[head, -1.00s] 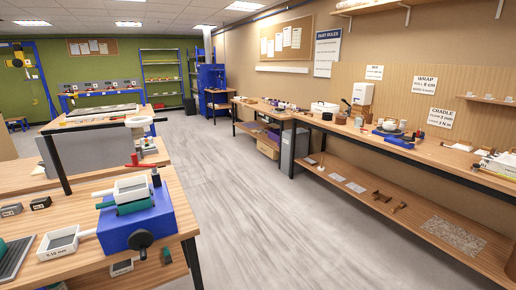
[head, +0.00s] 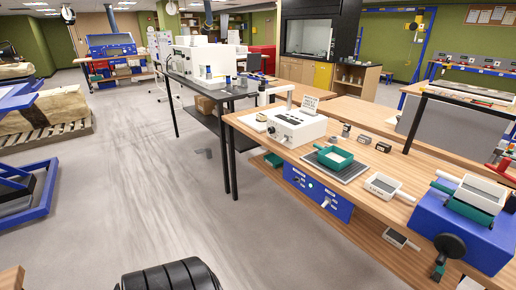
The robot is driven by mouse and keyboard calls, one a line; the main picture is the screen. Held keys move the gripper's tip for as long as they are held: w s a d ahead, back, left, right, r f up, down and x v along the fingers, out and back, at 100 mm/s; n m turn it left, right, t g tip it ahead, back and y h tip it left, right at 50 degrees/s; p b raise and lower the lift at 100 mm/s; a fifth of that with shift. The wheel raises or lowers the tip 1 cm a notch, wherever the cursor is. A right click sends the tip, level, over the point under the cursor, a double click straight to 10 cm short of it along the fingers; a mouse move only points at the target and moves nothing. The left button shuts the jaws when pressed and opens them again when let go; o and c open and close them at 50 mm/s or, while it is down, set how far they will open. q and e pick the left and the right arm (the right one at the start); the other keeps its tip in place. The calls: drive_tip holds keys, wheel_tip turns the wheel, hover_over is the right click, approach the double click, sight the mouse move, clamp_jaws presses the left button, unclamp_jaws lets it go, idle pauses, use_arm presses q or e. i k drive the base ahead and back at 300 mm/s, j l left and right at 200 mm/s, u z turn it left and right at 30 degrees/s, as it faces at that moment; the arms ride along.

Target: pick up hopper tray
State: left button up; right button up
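I cannot tell for sure which piece is the hopper tray. A green tray with a pale inside (head: 333,155) rests on a dark mat (head: 352,171) on the wooden workbench at right. A white, handled sieve-like tray (head: 384,184) lies to its right. Further right, a blue machine (head: 455,232) with a black knob carries a white framed tray (head: 480,190) above a green one (head: 470,208).
A white box-shaped instrument (head: 296,127) stands at the workbench's left end, with small dark blocks (head: 364,139) behind the mat. A black-legged table (head: 235,92) stands beyond. Grey floor (head: 150,190) is open at left, up to a blue frame (head: 40,200) and a pallet (head: 45,133).

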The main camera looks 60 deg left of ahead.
sight(334, 157)
drive_tip(key=u, duration=1.15)
drive_tip(key=i+j+z, duration=0.15)
drive_tip(key=z, duration=0.3)
drive_tip(key=i+j+z, duration=0.1)
drive_tip(key=j+z, duration=0.15)
drive_tip(key=z, duration=0.2)
drive_tip(key=j+z, duration=0.25)
drive_tip(key=z, duration=0.2)
